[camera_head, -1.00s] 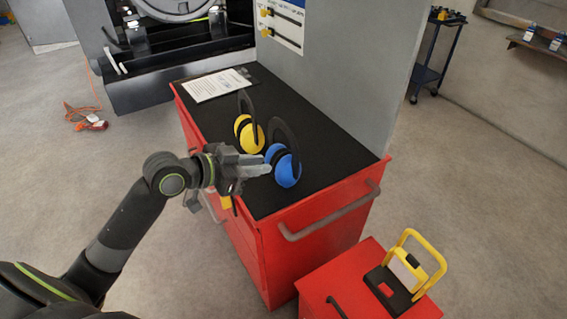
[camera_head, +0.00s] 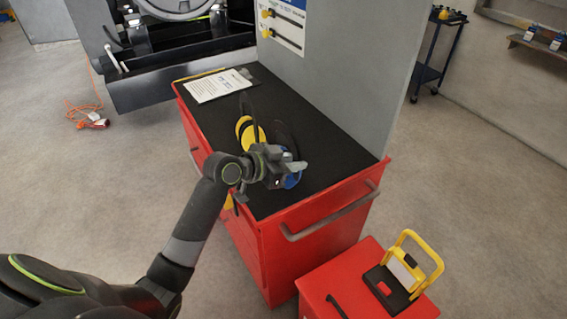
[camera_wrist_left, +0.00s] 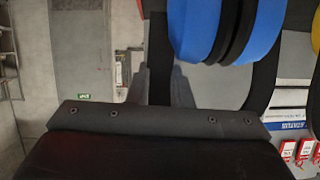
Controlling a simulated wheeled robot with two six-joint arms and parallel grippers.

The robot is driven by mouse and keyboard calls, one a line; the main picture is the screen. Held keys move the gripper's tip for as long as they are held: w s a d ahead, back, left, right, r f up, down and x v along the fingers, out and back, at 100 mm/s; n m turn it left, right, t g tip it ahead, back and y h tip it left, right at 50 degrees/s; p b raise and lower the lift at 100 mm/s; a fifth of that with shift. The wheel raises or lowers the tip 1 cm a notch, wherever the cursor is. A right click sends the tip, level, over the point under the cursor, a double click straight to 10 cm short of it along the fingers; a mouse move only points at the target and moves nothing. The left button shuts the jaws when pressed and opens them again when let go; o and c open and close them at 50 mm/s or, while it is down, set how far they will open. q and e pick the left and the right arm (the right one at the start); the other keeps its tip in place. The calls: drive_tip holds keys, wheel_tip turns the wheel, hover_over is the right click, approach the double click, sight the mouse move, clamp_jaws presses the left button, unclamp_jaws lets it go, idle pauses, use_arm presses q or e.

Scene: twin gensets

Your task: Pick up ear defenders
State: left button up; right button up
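The blue ear defenders (camera_head: 291,181) stand on the black top of the red cabinet, partly hidden behind my left gripper (camera_head: 295,168). In the left wrist view their blue cups (camera_wrist_left: 228,30) fill the top, with the black headband (camera_wrist_left: 266,75) below. My left gripper's fingers (camera_wrist_left: 161,85) look apart, with one side of the headband seen between or behind them; contact cannot be told. The yellow ear defenders (camera_head: 246,131) stand just behind, towards the clipboard. A yellow edge shows in the wrist view (camera_wrist_left: 316,28). My right gripper is not in view.
The red cabinet (camera_head: 318,210) has a grey upright panel (camera_head: 350,70) along its back. A clipboard with paper (camera_head: 216,86) lies at the top's far end. A red box with a yellow-handled item (camera_head: 410,266) stands at front right. The top's right part is bare.

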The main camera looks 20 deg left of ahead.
use_arm(q)
drive_tip(key=x, duration=0.2)
drive_tip(key=shift+w+d+f, duration=0.1)
drive_tip(key=shift+w+d, duration=0.1)
drive_tip(key=shift+w, duration=0.1)
clamp_jaws()
idle(1.3)
